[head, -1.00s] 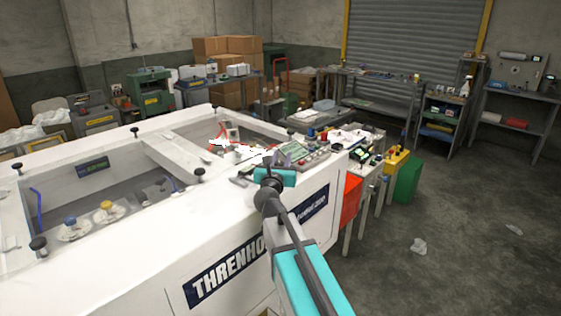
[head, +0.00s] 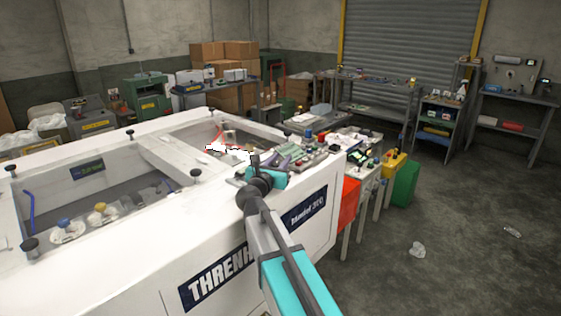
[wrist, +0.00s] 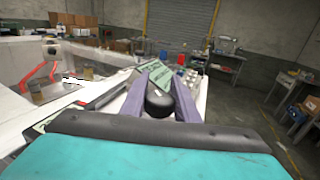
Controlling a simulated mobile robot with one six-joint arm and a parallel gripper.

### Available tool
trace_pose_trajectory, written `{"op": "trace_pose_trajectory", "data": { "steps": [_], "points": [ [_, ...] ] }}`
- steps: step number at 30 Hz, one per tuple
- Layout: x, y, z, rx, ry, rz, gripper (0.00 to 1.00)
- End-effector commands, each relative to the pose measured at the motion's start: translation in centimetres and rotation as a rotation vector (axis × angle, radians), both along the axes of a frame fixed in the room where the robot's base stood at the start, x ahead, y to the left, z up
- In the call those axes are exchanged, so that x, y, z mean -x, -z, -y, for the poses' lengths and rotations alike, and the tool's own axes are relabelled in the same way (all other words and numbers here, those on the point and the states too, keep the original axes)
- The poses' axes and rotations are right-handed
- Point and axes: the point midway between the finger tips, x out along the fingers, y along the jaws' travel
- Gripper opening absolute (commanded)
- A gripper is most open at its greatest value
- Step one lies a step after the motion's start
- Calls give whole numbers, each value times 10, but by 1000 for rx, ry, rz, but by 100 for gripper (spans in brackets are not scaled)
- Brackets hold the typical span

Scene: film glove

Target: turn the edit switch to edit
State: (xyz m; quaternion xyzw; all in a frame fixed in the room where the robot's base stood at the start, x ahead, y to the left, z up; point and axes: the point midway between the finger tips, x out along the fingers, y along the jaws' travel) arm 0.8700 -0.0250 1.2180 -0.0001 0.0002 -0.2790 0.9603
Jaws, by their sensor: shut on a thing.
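A round black knob (wrist: 158,103) stands between the two purple-grey fingers of my gripper (wrist: 160,88) in the wrist view. The fingers are shut on its sides. It appears to be the edit switch, but I cannot read any edit marking or its pointer setting. A green-labelled plate (wrist: 151,74) lies just beyond the fingertips. In the head view my gripper (head: 281,160) is at the right end of the white machine (head: 150,235), beside its control panel. The knob is hidden there behind my wrist.
Open wells (head: 95,190) with small knobs and bottles lie left of my arm. A panel of buttons and keys (head: 312,150) is just beyond the gripper. A red bin (head: 349,200) and a green bin (head: 405,183) stand to the right. The floor (head: 460,250) there is mostly clear.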

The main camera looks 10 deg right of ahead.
Motion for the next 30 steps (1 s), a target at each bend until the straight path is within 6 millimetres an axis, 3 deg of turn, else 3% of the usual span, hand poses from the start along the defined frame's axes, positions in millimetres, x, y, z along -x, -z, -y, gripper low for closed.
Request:
{"op": "trace_pose_trajectory", "data": {
  "steps": [1, 4, 19, 30],
  "points": [
    [1, 2, 1, -3, 2, -3, 30],
    [0, 2, 1, -2, 2, -2, 46],
    [5, 0, -3, 0, -1, 1, 47],
    [38, 2, -23, 0, -2, 1, 47]
  ]
}}
